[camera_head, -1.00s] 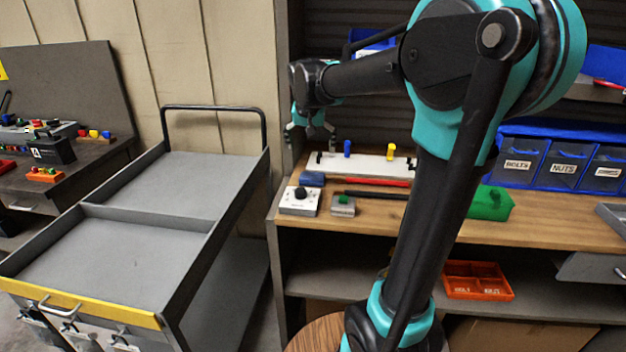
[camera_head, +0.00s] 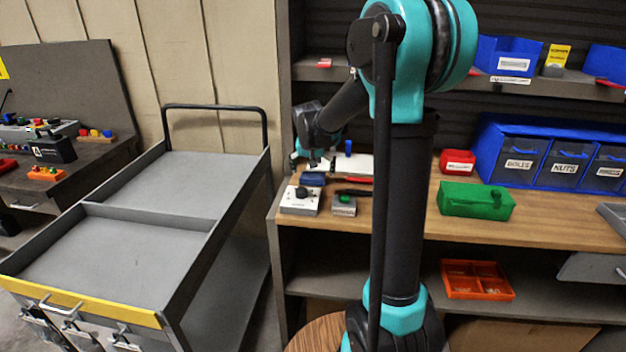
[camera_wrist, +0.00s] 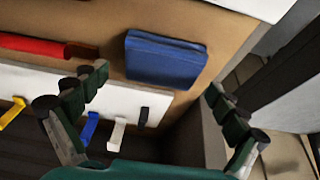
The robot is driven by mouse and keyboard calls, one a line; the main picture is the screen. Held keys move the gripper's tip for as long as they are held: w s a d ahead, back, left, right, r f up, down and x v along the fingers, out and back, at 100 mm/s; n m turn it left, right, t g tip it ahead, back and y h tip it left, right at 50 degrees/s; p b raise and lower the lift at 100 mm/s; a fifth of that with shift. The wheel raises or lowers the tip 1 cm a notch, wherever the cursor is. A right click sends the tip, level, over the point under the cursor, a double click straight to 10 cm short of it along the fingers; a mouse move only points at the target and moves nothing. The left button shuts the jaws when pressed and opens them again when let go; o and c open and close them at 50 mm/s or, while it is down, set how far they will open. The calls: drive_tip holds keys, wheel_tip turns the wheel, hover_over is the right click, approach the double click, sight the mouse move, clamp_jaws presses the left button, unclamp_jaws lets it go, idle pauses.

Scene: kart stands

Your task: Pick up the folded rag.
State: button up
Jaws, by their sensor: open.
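The folded rag is a dark blue, flat, folded block (camera_head: 312,179) near the left end of the wooden bench top. In the wrist view the blue rag (camera_wrist: 165,58) lies on the wood, whole in sight, between and beyond the fingertips. My gripper (camera_wrist: 155,84) is open and empty, with its fingers spread wide on either side below the rag. In the head view my gripper (camera_head: 313,162) hangs just above the rag and appears apart from it.
A white board (camera_wrist: 65,95) with coloured hooks lies beside the rag. A red-handled tool (camera_wrist: 40,46) is close to it. A green case (camera_head: 476,202) sits further right.

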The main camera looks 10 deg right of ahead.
sight(313, 175)
drive_tip(key=shift+w+f, duration=0.1)
drive_tip(key=shift+f, duration=0.25)
drive_tip(key=shift+c, duration=0.2)
drive_tip(key=c, duration=1.1)
drive_tip(key=shift+r, duration=0.15)
wheel_tip(313, 175, up, 20)
drive_tip(key=shift+f, duration=0.1)
